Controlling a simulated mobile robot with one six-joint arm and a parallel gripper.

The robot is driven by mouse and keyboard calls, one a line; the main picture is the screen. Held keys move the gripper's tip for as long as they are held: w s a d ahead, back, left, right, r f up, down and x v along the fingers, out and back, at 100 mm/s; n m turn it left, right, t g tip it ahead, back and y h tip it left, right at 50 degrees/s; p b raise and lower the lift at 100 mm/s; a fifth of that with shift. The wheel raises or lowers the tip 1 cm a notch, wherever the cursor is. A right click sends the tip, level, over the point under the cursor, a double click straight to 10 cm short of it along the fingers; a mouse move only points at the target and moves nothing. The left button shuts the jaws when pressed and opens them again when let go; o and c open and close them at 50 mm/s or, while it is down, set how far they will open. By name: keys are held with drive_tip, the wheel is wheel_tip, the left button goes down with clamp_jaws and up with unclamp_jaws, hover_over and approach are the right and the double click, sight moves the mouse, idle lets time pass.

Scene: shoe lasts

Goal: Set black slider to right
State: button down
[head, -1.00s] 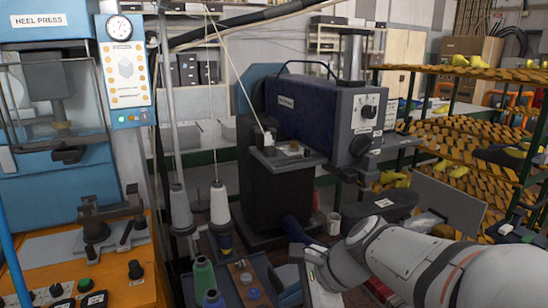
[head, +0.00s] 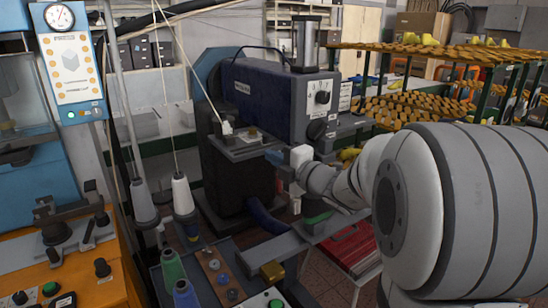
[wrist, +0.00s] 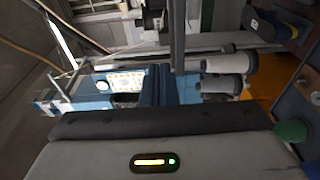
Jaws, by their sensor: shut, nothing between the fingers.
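My gripper (head: 274,158) is in front of the dark blue machine, beside its small work plate, in the head view. In the wrist view its two dark blue fingers (wrist: 157,84) are together with nothing between them. I cannot pick out the black slider for certain in either view. The dark blue machine (head: 265,98) has a light panel with a black dial (head: 322,97) and a dark round knob (head: 317,129) below it. The orange console (head: 100,286) at the lower left carries several black knobs and levers.
Thread cones (head: 182,194) stand on spindles between console and machine. A grey tray with spools and buttons is at the bottom. A red item (head: 345,247) lies below my arm. Shelves with yellow lasts (head: 405,108) stand at right. My arm covers the lower right.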

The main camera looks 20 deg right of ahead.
sight(266, 144)
drive_tip(key=x, duration=0.6)
drive_tip(key=shift+a+p, duration=0.1)
drive_tip(key=shift+p, duration=0.3)
drive_tip(key=shift+w+d+p, duration=0.5)
drive_tip(key=shift+w+d, duration=0.65)
drive_tip(key=shift+w, duration=0.1)
drive_tip(key=shift+w+d, duration=0.3)
